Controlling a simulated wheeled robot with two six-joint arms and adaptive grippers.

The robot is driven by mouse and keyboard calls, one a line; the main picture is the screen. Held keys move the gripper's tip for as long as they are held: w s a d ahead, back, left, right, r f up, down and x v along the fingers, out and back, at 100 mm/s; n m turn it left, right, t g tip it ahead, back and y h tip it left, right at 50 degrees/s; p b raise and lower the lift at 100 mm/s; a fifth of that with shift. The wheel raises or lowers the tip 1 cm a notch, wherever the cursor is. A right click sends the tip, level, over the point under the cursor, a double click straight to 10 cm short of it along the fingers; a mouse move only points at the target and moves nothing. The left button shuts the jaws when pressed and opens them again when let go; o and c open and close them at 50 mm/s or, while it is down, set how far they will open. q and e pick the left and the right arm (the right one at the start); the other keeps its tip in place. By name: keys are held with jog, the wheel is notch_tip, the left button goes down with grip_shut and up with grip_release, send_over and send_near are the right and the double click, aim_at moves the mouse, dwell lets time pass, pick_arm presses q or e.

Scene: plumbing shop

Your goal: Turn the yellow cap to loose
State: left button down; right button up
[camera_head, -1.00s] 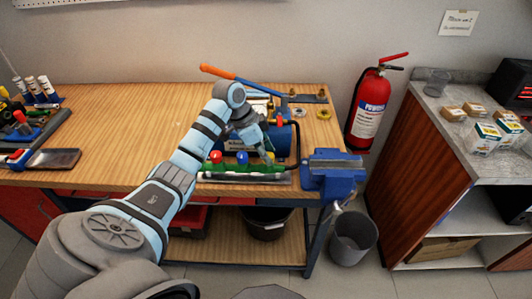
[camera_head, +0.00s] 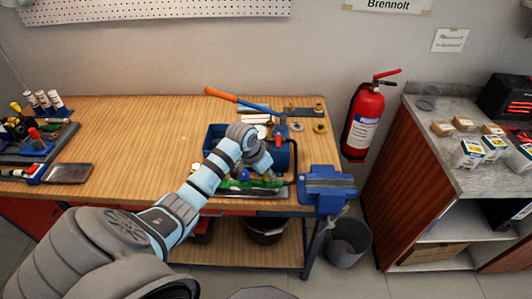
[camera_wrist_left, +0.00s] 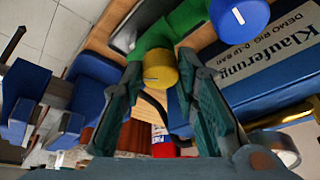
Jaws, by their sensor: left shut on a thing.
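The yellow cap (camera_wrist_left: 160,68) sits on the green pipe body (camera_wrist_left: 170,28) in the left wrist view. My left gripper (camera_wrist_left: 161,62) is shut on the yellow cap, with one finger on each side of it. A blue cap (camera_wrist_left: 240,14) stands on the same green body. In the head view, my left gripper (camera_head: 262,172) is over the green body (camera_head: 272,184) at the bench's front edge. The blue cap also shows there (camera_head: 244,174). The yellow cap is hidden by my gripper in the head view. My right gripper is not in view.
A blue vise (camera_head: 328,184) is close on the right. The bench's left middle is clear. A fire extinguisher (camera_head: 364,125) hangs on the wall.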

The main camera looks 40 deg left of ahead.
pick_arm(q)
jog(key=n, duration=0.2)
jog(key=n+y, duration=0.1)
jog(key=shift+d+n, duration=0.2)
jog(key=shift+n, duration=0.2)
jog(key=n+y, duration=0.1)
jog(key=n, duration=0.1)
jog(key=n+y, duration=0.1)
jog(key=n, duration=0.1)
jog(key=shift+w+d+n+g, duration=0.1)
jog(key=shift+w+n+g, duration=0.05)
jog(key=shift+n+g, duration=0.15)
jog(key=n+g+y, duration=0.1)
jog(key=n, duration=0.2)
jog(key=shift+w+d, duration=0.1)
jog(key=shift+w+n+g+y, duration=0.15)
jog(key=shift+n+g, duration=0.3)
jog(key=shift+n, duration=0.8)
jog(key=shift+s+n+g+y, duration=0.1)
jog(key=shift+n+g+y, duration=0.25)
jog(key=shift+n, duration=0.9)
jog(key=c, duration=1.2)
grip_release()
jog(key=shift+c, duration=0.2)
